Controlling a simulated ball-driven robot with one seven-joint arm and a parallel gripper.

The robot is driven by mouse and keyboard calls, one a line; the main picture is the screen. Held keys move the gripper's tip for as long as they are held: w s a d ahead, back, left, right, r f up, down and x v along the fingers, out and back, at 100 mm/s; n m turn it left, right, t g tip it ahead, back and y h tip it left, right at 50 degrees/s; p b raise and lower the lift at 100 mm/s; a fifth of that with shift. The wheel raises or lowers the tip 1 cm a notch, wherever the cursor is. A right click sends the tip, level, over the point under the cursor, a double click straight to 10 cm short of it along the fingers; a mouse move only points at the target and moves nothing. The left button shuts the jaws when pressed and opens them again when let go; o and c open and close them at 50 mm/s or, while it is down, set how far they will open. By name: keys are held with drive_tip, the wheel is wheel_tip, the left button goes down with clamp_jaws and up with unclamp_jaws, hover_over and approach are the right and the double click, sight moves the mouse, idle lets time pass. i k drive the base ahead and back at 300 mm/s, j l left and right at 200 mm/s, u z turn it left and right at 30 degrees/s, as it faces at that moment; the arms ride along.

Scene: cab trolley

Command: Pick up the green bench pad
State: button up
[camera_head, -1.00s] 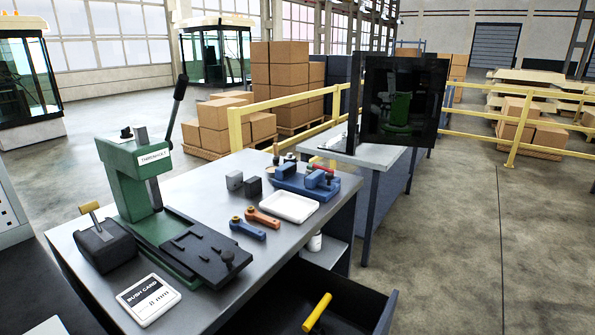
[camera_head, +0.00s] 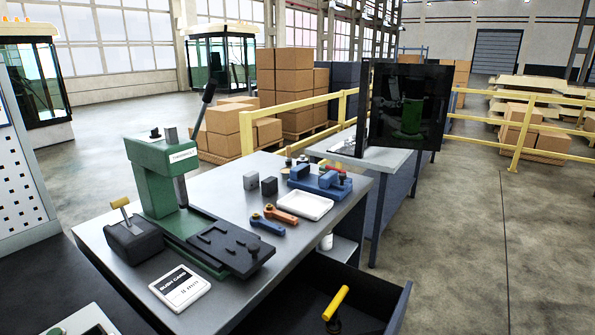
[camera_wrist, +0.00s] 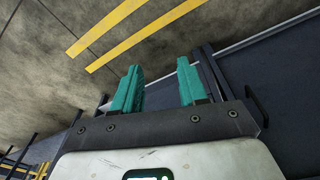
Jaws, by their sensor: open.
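I cannot pick out a separate green bench pad in either view. The clearest green thing is the bench press (camera_head: 158,180) with its lever, standing on the grey workbench (camera_head: 240,185) in the head view. A pale item with a dark green panel (camera_head: 88,322) is cut off at the lower left edge; I cannot tell what it is. My gripper (camera_wrist: 158,90) shows in the wrist view with its two teal fingers apart and nothing between them. Below it in that view are concrete floor and dark bench parts.
An open drawer (camera_head: 380,305) juts out at the front. Yellow railings (camera_head: 520,140) stand behind.

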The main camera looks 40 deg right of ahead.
sight(322, 169)
drive_tip(key=i+l+u, duration=0.1)
drive_tip(key=l+u, duration=0.15)
drive_tip(key=l, duration=0.75)
drive_tip(key=l+u, duration=0.3)
drive_tip(key=l, duration=0.75)
